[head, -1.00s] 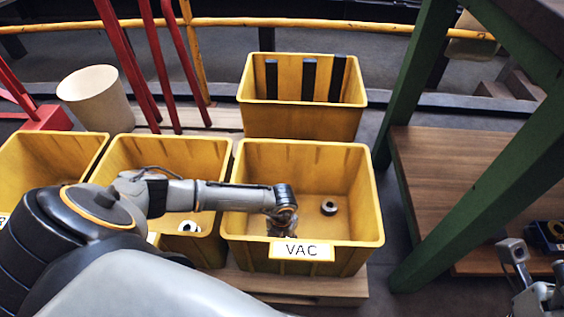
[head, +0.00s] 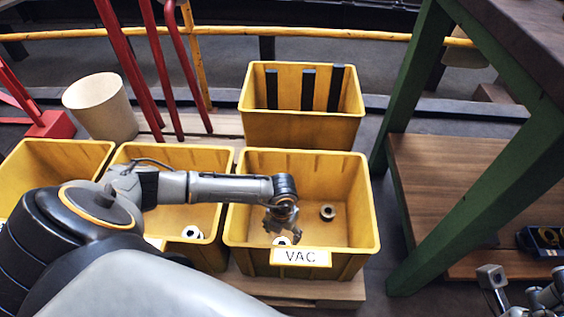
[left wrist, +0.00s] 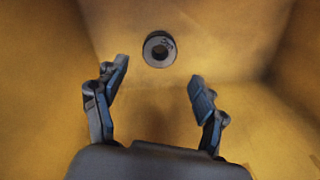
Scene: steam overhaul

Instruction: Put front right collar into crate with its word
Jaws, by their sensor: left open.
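My left gripper (head: 281,222) is open and empty, above the inside of the yellow crate labelled VAC (head: 301,257). A pale ring-shaped collar (head: 282,241) lies in that crate just below the gripper, near the label wall. A darker collar (head: 327,212) lies farther back on its floor.
A middle yellow crate (head: 172,153) holds a white collar (head: 192,232); another crate (head: 60,150) stands left. A back crate (head: 303,128) holds dark bars. A green-legged bench (head: 445,195) stands right. Red posts (head: 130,60) and a cream bin (head: 100,103) are behind.

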